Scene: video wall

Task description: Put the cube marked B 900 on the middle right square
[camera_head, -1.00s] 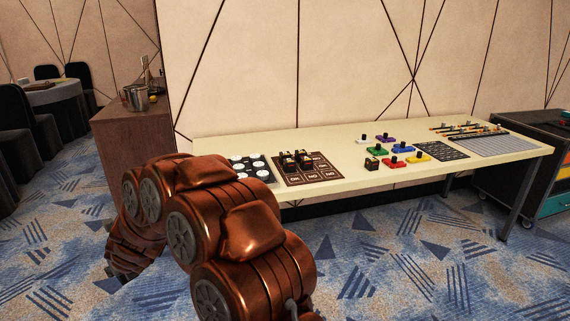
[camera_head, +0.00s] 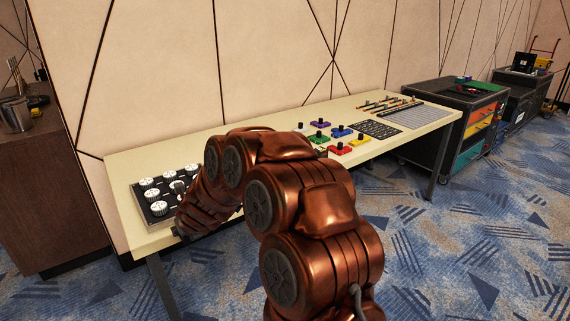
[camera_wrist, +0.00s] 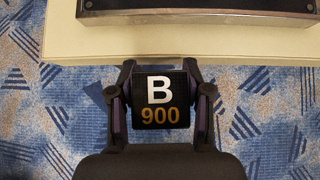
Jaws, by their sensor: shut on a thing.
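The cube marked B 900 (camera_wrist: 160,102) is black, with a white B above an orange 900. In the wrist view my gripper (camera_wrist: 159,82) is shut on it, one finger on each side, with the label facing the camera. The cube is seen against the carpet, just off the front edge of the table. In the head view my arm hides the gripper and the cube. The brown board with marked squares is also hidden behind my arm there, so the middle right square is not visible.
The cream table (camera_head: 130,165) carries a black tray of white round pieces (camera_head: 158,194), coloured blocks (camera_head: 338,148), a black grid board (camera_head: 375,130) and a grey panel (camera_head: 412,115). A dark cart (camera_head: 455,120) stands past its right end. Carpet in front is clear.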

